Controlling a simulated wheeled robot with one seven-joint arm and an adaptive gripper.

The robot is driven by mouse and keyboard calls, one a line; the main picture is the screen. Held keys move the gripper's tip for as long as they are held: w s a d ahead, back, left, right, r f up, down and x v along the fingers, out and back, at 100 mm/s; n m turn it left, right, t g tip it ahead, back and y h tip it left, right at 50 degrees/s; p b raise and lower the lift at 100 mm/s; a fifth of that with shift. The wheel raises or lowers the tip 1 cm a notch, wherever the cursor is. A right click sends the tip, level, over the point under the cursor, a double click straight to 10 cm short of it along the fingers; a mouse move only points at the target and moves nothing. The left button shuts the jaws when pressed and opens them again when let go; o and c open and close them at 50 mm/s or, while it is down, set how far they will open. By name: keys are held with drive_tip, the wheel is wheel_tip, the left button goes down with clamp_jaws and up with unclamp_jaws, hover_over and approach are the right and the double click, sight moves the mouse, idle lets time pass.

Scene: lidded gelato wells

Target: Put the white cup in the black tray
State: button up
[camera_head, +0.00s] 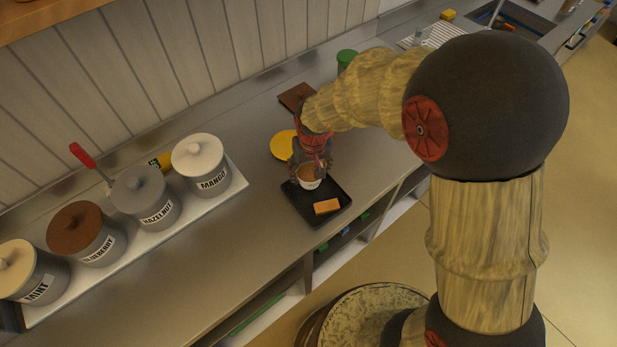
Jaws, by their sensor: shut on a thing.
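The white cup (309,184) is at the far half of the black tray (302,207), with brownish contents showing at its top. My gripper (310,172) reaches down from above and is shut on the cup. The cup appears upright and over the tray; I cannot tell whether its base touches the tray floor. The gripper's fingers hide part of the cup's rim. An orange-brown block (327,206) lies in the near part of the same tray.
A yellow disc (283,145) and a brown square (296,97) lie behind the tray. Lidded wells labelled Mint, Blueberry, Hazelnut and Mango (200,165) stand at left, with a red-handled tool (85,156). A green-lidded jar (346,58) is behind my arm. The counter's front edge is close to the tray.

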sight(308, 180)
drive_tip(key=shift+w+a+f+b, duration=0.1)
drive_tip(key=shift+f+b, duration=0.1)
drive_tip(key=shift+f, duration=0.7)
drive_tip(key=shift+a+f+b, duration=0.1)
drive_tip(key=shift+f+b, duration=0.05)
drive_tip(key=shift+f, duration=0.75)
drive_tip(key=shift+f, duration=0.1)
drive_tip(key=o, duration=1.1)
drive_tip(key=shift+o, duration=0.5)
wheel_tip(308, 180, up, 12)
drive_tip(key=s+p, duration=0.2)
drive_tip(key=s+d+r+m+t, duration=0.1)
drive_tip(key=s+d+r+t, duration=0.2)
drive_tip(key=s+d+r, duration=1.1)
drive_tip(key=s+r, duration=0.3)
drive_tip(key=s, duration=0.1)
drive_tip(key=shift+s+d+r+m+t, duration=0.25)
drive_tip(key=shift+s+d+m+t, duration=0.05)
drive_tip(key=shift+d+m+t, duration=0.1)
